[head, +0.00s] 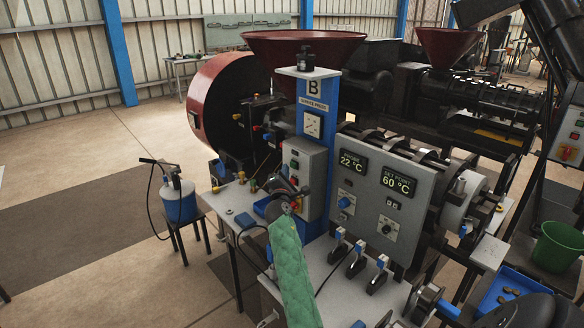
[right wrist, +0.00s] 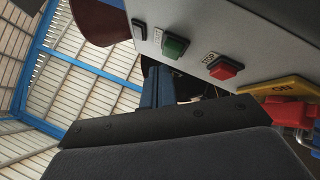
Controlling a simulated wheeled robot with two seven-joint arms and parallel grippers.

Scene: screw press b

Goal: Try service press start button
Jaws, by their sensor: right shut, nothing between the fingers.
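In the right wrist view the green button (right wrist: 174,46) and the red button (right wrist: 224,68) show clearly above my finger. My right gripper (head: 300,190) is shut and empty, close in front of the lower part of the box. The right wrist view shows its dark finger (right wrist: 160,122) below the buttons, with a gap to the green one. My left gripper is not in view.
A red rotary switch on a yellow plate (right wrist: 284,88) sits beside the red button. A display panel (head: 378,200) reading 22 °C and 60 °C stands to the right. Levers line the bench before it. A blue sprayer (head: 180,200) stands on a stool at left, with open floor around.

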